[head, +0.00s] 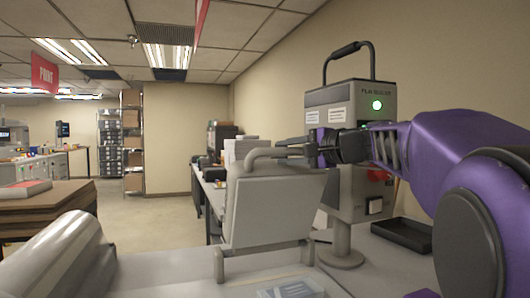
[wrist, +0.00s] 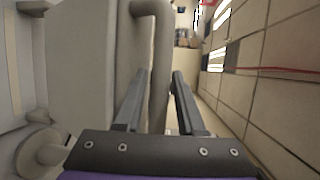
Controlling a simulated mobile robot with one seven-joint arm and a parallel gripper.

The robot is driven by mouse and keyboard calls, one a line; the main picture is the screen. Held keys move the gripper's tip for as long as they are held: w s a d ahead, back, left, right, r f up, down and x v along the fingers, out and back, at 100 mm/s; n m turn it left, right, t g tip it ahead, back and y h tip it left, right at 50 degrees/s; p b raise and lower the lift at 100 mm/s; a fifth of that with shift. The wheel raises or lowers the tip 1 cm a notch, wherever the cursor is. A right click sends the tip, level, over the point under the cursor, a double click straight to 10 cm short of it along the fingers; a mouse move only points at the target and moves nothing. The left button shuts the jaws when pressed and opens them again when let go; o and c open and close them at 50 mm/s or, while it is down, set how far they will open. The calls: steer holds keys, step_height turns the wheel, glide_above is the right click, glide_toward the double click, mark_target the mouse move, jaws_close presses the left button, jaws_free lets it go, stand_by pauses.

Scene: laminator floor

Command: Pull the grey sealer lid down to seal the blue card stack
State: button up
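The grey sealer lid (head: 268,208) stands raised and nearly upright on its hinge posts in the head view. A grey tubular handle (head: 262,156) bends out from its top; it also runs down the middle of the wrist view (wrist: 161,60). My gripper (head: 292,147) is at the handle, its fingers pointing left along the bar. In the wrist view, the fingers (wrist: 158,98) lie on either side of the handle, with a narrow gap showing towards their bases. A pale bluish flat item (head: 290,289), possibly the card stack, is cut off at the bottom edge of the head view.
A grey machine labelled film sealer (head: 350,100), with a green light and top handle, stands behind my gripper. A black tray (head: 402,235) lies to its right. A large pale roll (head: 62,262) is at lower left. Open floor shows beyond, left of centre.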

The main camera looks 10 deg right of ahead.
jaws_close()
stand_by(1.5)
